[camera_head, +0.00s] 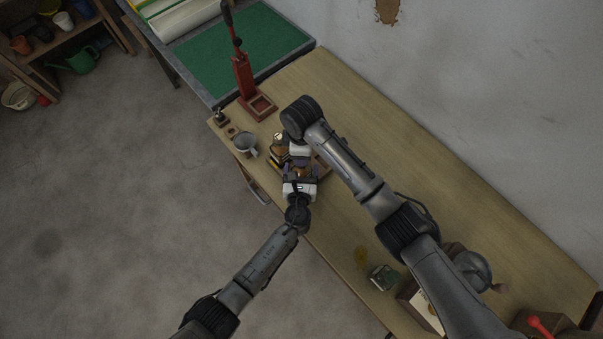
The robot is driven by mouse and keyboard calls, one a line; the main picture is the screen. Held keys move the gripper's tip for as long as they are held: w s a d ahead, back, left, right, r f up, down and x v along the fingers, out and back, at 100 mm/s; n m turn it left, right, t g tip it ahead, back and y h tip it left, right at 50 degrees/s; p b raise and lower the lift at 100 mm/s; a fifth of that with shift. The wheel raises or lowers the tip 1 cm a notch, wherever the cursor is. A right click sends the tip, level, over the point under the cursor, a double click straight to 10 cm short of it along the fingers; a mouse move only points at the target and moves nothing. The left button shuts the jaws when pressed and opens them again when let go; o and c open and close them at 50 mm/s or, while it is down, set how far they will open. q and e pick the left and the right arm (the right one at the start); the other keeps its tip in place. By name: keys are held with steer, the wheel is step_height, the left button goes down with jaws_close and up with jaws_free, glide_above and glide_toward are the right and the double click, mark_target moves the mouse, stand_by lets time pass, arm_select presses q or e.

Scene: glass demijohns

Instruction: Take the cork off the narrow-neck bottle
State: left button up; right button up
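My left gripper (301,172) comes in from the lower left and reaches over the wooden bench. Its fingers are beside a small amber-brown thing (302,173), which may be the narrow-neck bottle. I cannot tell whether they touch it. My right gripper (299,160) is bent down from above at the same spot, close to the left one. Its fingertips are mostly hidden by its own wrist. Another amber and dark glass item (279,155) stands just left of the grippers. I cannot make out the cork; it is hidden or too small.
A wooden tray (325,170) shows partly behind the grippers. A grey mug (245,144) and a red lever corker (246,85) stand to the left. A small green-topped container (384,277) and a box (422,308) are nearer.

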arm_select(q)
steer(key=shift+w+f, duration=0.1)
steer(key=shift+w, duration=0.35)
steer(key=c, duration=0.9)
steer(key=shift+f, duration=0.25)
jaws_close()
steer(key=o, duration=0.6)
jaws_free()
steer(key=shift+s+a+f, duration=0.1)
steer(key=shift+s, duration=0.05)
